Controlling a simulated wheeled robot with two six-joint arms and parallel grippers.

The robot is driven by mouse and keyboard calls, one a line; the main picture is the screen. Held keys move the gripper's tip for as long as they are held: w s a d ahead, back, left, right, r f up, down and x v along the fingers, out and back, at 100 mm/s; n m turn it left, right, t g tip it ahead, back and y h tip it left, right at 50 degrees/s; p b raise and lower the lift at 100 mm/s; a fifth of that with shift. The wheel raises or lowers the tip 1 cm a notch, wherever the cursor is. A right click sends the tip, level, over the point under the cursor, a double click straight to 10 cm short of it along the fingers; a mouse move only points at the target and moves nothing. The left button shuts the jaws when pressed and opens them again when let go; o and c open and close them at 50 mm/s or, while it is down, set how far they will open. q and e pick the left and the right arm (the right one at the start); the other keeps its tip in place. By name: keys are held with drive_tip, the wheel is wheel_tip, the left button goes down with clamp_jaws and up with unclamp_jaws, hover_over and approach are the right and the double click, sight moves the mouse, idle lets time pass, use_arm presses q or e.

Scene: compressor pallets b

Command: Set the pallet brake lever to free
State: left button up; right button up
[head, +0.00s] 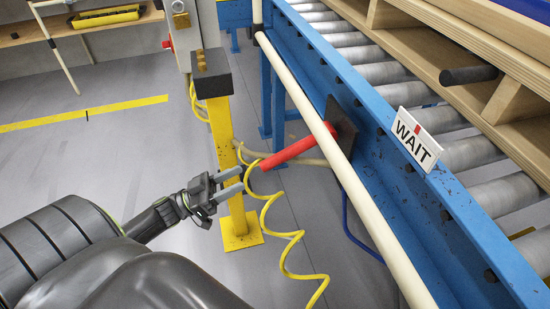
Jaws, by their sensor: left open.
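The brake lever (289,154) is a red handle that sticks out to the left from a dark plate (341,127) on the side of the blue conveyor frame. It slopes down to the left towards its free end. My left gripper (241,181) is open, with its grey fingers pointing right, just left of the red handle's end. Whether the fingertips touch the handle is unclear. A white sign (416,140) reading WAIT, with a small red mark, stands on the blue rail. My right gripper is not in the picture.
A cream rail (345,172) runs along the blue conveyor frame (385,135) and passes in front of the lever's plate. A yellow post (222,125) stands behind my gripper. A coiled yellow hose (268,205) hangs close to the fingers. A wooden pallet (516,97) sits on the rollers.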

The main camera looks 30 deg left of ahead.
sight(274, 161)
use_arm(q)
drive_tip(key=x, duration=1.1)
clamp_jaws()
